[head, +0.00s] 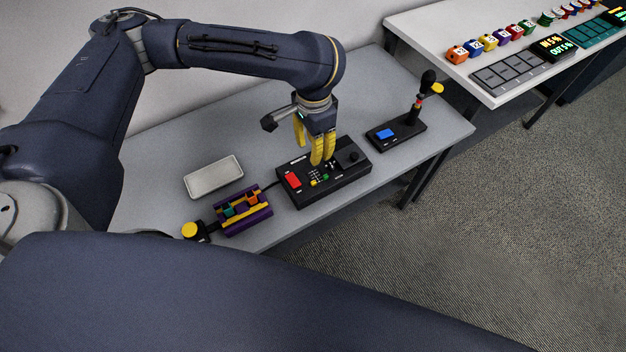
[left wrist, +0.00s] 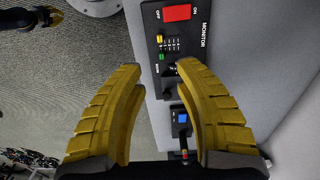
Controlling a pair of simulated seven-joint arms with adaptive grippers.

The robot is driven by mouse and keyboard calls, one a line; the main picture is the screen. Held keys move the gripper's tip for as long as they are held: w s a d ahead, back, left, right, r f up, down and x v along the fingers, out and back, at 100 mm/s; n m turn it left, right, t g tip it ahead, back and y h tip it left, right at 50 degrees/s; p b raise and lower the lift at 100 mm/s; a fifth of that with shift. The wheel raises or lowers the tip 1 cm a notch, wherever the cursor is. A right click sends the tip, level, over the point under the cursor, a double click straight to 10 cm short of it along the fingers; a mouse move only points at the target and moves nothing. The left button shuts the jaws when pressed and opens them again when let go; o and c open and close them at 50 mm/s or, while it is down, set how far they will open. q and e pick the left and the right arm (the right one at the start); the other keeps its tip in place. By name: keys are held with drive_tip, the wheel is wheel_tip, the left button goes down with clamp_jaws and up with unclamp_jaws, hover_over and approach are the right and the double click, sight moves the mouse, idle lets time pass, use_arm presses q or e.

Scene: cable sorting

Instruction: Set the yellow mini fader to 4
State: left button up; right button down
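The black control box (head: 300,198) stands on the grey table in the head view, with a red switch at its left end. Small coloured fader caps sit on its top, a yellow one (head: 326,177) and a green one (head: 313,183). In the left wrist view the yellow mini fader (left wrist: 160,39) lies beyond the fingertips, beside a printed scale whose numbers are too small to read. The green cap (left wrist: 162,57) is nearer the fingers. My left gripper (left wrist: 158,68) is open and empty, pointing down over the box; in the head view its yellow fingers (head: 317,158) partly cover the top.
My right gripper (left wrist: 45,16) seems to show, tiny, at the left wrist view's top left. A white table (head: 440,45) stands behind.

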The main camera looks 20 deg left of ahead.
sight(313, 182)
use_arm(q)
wheel_tip(313, 182, down, 16)
drive_tip(key=shift+r, duration=0.25)
idle(0.5)
drive_tip(key=shift+o, duration=0.4)
clamp_jaws()
idle(0.3)
